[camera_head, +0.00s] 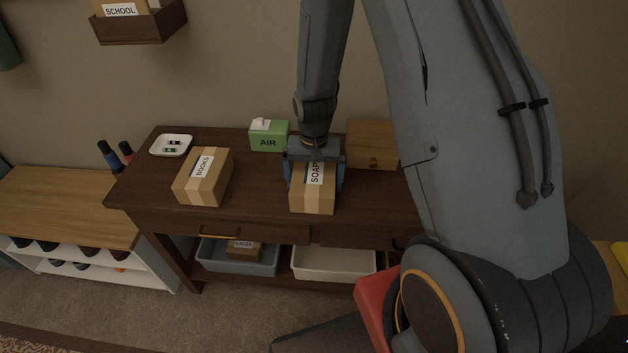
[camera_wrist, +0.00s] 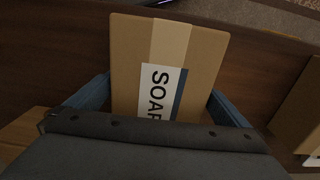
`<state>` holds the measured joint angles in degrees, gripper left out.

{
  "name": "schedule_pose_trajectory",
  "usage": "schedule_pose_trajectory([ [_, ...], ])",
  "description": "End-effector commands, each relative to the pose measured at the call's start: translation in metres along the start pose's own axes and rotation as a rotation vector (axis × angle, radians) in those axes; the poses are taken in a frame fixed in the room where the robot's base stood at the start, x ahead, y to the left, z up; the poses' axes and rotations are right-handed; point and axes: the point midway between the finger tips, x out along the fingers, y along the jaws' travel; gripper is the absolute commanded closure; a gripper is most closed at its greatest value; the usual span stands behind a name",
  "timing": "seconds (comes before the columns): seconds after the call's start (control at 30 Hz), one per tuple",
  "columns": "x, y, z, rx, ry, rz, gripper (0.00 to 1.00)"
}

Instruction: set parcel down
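A cardboard parcel labelled SOAP (camera_head: 312,203) is at the front of a dark wooden console table (camera_head: 245,207), right of its middle. My gripper (camera_head: 315,178) is over the parcel from above, with a blue finger along each side of it. In the wrist view the SOAP parcel (camera_wrist: 200,55) sits between the two blue fingers (camera_wrist: 160,98), which appear to press its sides. The parcel looks level and appears to be at the tabletop; I cannot tell whether its underside touches.
A BOOKS parcel (camera_head: 203,177) stands to the left on the table. A white dish (camera_head: 171,146), a green AIR box (camera_head: 268,136) and a small wooden drawer box (camera_head: 371,146) are behind. Bins (camera_head: 333,263) are on the shelf below. Bare tabletop lies between the two parcels.

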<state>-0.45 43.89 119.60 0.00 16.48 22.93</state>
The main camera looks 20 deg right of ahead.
Motion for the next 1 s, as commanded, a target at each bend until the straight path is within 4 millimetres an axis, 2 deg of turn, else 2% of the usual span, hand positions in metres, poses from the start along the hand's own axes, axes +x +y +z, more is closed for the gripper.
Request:
schedule_pose_trajectory([
  [0.17, -0.002, 0.000, 0.000, 0.000, 0.000, 0.000, 0.00],
  [0.37, -0.015, -0.001, -0.001, 0.000, 0.003, -0.001, 0.00],
  [1.0, -0.109, -0.001, -0.001, 0.000, 0.003, -0.001, 0.00],
])
